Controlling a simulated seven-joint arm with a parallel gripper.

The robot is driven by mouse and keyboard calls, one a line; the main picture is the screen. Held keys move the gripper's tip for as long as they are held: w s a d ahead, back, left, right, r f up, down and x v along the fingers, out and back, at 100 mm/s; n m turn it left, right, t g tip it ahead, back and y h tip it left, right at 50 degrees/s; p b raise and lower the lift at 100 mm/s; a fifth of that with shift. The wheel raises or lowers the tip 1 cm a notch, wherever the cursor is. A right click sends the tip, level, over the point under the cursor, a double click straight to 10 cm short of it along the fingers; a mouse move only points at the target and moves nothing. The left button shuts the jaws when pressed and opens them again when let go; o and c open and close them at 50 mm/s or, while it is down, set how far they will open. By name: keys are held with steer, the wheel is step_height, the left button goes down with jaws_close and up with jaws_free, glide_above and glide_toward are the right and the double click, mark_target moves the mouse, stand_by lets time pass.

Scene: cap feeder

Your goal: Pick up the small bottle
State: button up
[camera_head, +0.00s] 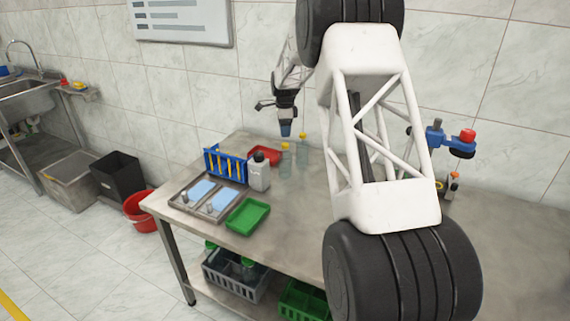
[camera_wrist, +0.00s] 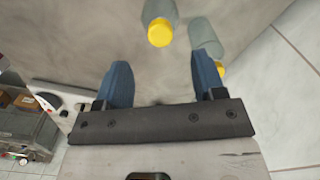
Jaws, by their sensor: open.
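Two clear bottles with yellow caps stand on the metal table: a left one (camera_head: 285,164) and a right one (camera_head: 303,155). I cannot tell which one the task calls the small bottle. My gripper (camera_head: 286,130) points down just above the left one. In the wrist view my gripper (camera_wrist: 162,78) has its blue fingers apart with nothing between them. One yellow-capped bottle (camera_wrist: 160,12) is beyond the gap between the fingertips. The other bottle (camera_wrist: 204,36) is beside it to the right, its cap partly behind the right finger.
A grey bottle with a black cap (camera_head: 259,176), a blue rack (camera_head: 226,166), a red tray (camera_head: 272,154) and a green tray (camera_head: 247,216) are left of the clear bottles. A blue-and-red device (camera_head: 448,141) is at the right. My arm hides the table's middle.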

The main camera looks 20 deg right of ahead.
mark_target(285, 144)
steer(key=shift+f, duration=1.3)
steer(key=shift+f, duration=2.6)
jaws_close()
